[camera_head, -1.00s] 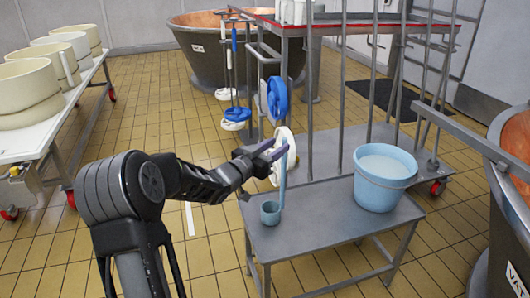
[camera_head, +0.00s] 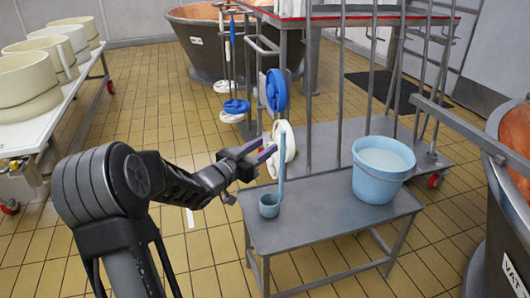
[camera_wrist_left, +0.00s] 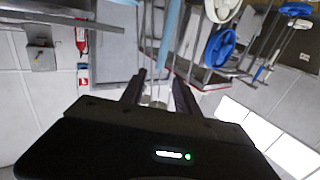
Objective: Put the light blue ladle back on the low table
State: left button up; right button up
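The light blue ladle (camera_head: 270,206) stands with its cup on the left end of the grey low table (camera_head: 325,215). Its long handle points up, nearly upright. My left gripper (camera_head: 264,154) is just left of the handle's upper part, apart from it. In the left wrist view the two fingers of my left gripper (camera_wrist_left: 160,88) are spread with nothing gripped between them, and the light blue ladle's handle (camera_wrist_left: 170,30) shows beyond the fingertips. My right gripper is not in view.
A light blue bucket (camera_head: 381,172) stands on the right part of the low table. White (camera_head: 287,148) and blue (camera_head: 276,90) round tools hang on the rack behind the ladle. A copper vat (camera_head: 515,190) is at the right, and white tubs (camera_head: 25,85) stand at the left.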

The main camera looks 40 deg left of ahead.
pick_arm(q)
jog(key=w+d+f+n+g, duration=0.1)
jog(key=d+f+g, duration=0.1)
jog(key=d+f, duration=0.55)
jog(key=w+d+f+n+g, duration=0.15)
jog(key=d+f, duration=0.35)
jog(key=f, duration=0.5)
jog(key=s+d+f+g+h, duration=0.2)
jog(key=s+d+f+g, duration=0.4)
jog(key=d+f, duration=0.65)
jog(key=s+d+f+g, duration=0.4)
jog(key=s+d+f, duration=0.2)
jog(key=s, duration=0.7)
jog(key=s+d+f+g+h, duration=0.1)
jog(key=s+d+f+g, duration=0.3)
jog(key=s, duration=0.9)
jog(key=d+f, duration=0.3)
jog(key=d, duration=0.2)
jog(key=shift+d+h, duration=0.15)
jog(key=shift+h, duration=0.15)
jog(key=shift+s+r, duration=0.1)
